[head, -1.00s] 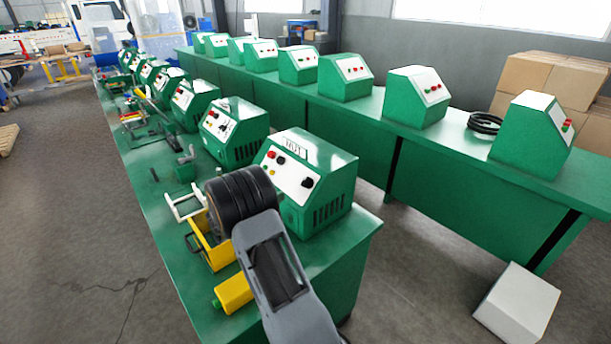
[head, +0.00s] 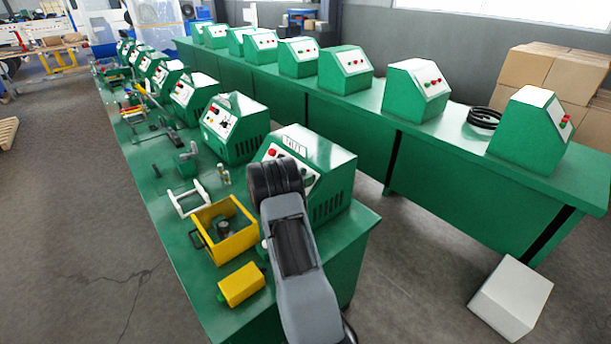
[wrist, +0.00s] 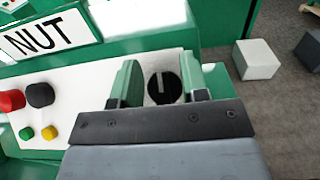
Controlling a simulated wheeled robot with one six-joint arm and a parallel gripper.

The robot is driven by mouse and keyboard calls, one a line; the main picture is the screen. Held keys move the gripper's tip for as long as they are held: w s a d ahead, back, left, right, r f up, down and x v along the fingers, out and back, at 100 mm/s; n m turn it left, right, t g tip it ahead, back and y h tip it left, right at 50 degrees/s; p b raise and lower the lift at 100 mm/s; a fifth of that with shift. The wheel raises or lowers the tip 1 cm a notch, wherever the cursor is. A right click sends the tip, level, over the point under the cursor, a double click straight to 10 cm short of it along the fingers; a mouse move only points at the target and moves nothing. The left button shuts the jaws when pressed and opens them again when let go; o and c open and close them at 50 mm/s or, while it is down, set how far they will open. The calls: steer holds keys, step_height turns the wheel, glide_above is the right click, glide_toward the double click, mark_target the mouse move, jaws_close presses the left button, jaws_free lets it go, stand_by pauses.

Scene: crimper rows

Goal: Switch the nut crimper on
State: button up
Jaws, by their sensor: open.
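The nut crimper (head: 335,167) is the nearest green box on the front bench, with a NUT label (wrist: 46,36) above its white sloped panel. The wrist view shows a black rotary knob (wrist: 164,88) with a pale upright bar on that panel. To its left are a red button (wrist: 11,100), a black button (wrist: 40,94), a small green button (wrist: 26,133) and a yellow button (wrist: 50,133). My gripper (wrist: 164,85) is open, its two green fingers on either side of the knob. Contact with the knob cannot be told. In the head view my wrist hides much of the panel.
A yellow open frame (head: 222,230) and a yellow block (head: 242,285) lie on the bench left of my arm. Another green crimper (head: 235,128) stands just behind the nut crimper. A second bench (head: 440,150) with green boxes runs to the right, across an aisle. A white box (head: 511,298) lies on the floor.

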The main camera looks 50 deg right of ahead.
steer(key=shift+c, duration=0.4)
steer(key=shift+f, duration=0.15)
jaws_close()
